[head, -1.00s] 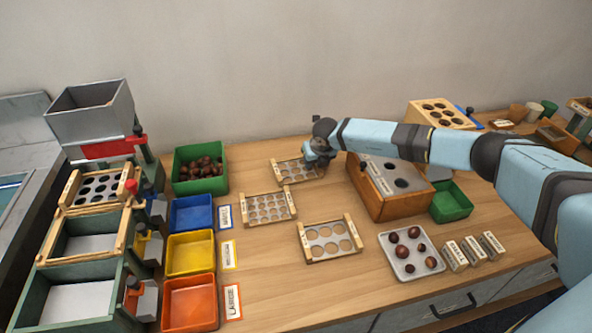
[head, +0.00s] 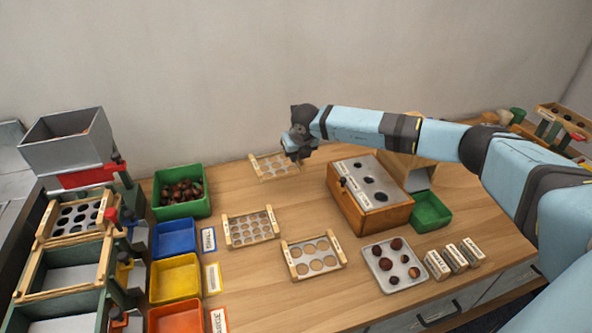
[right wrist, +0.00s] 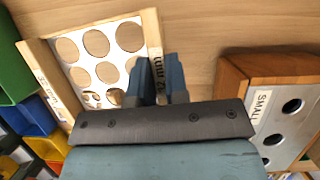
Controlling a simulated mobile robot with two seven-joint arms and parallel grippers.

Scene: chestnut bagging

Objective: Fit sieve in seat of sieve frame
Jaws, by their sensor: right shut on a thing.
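My right gripper (head: 298,152) is shut on the wooden side bar of a sieve (head: 268,165) with large round holes, at the back of the table. In the right wrist view the fingers (right wrist: 158,80) straddle the bar of this sieve (right wrist: 152,40), marked with an mm size. It appears raised a little above the table. The green sieve frame (head: 122,190) stands at the left with stacked levels. Its upper level holds a sieve (head: 55,222); the wooden-railed level (head: 65,293) below has no sieve in it. My left gripper is not in view.
Two more sieves (head: 250,228) (head: 338,262) lie mid-table. A green bin of chestnuts (head: 182,212) and blue (head: 175,238), yellow (head: 175,278) and orange (head: 175,318) bins stand beside the frame. A wooden box (head: 380,218) and chestnut tray (head: 372,262) are at the right.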

